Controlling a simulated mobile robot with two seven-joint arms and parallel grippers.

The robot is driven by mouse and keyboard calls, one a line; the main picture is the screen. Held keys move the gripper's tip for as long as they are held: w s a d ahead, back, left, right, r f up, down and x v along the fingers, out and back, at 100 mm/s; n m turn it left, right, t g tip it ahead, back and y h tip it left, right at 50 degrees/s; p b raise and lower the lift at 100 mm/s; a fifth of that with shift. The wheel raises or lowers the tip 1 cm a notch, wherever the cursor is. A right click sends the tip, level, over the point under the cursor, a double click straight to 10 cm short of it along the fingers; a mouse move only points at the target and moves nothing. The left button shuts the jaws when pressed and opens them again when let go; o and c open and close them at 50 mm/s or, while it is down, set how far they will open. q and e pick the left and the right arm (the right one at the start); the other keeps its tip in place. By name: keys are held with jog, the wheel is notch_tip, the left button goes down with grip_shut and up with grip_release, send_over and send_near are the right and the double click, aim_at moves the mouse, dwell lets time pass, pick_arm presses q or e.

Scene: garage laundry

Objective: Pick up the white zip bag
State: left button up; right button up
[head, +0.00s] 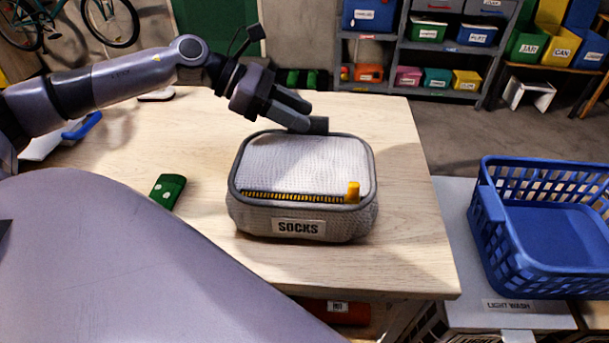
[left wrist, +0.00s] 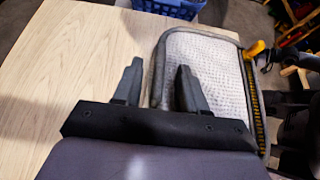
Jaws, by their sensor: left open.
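The white zip bag (head: 305,165) stands on the wooden table near its right front corner. It has a white mesh top, grey trim, a yellow zip with a yellow pull, and a SOCKS label on its front. My left gripper (head: 308,113) is open and empty at the bag's far edge. In the left wrist view the bag (left wrist: 208,70) lies at the right, and one finger of the gripper (left wrist: 158,85) overlaps its edge while the other is over bare table. I cannot tell whether the fingers touch it. My right gripper is not in view.
A green block-like item (head: 167,191) lies on the table (head: 415,225) left of the bag. A blue basket (head: 540,225) stands to the right on a lower white surface labelled LIGHT WASH. Shelves with bins (head: 425,65) stand behind. The table's right side is clear.

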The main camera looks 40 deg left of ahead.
pick_arm(q)
jog(key=shift+w+d+f, duration=0.15)
jog(key=shift+w+d, duration=0.15)
jog(key=shift+d, duration=0.3)
jog(key=shift+w+d+f, duration=0.3)
jog(key=shift+d+f, duration=0.1)
jog(key=shift+f, duration=0.05)
grip_shut()
jog(key=shift+r, duration=0.15)
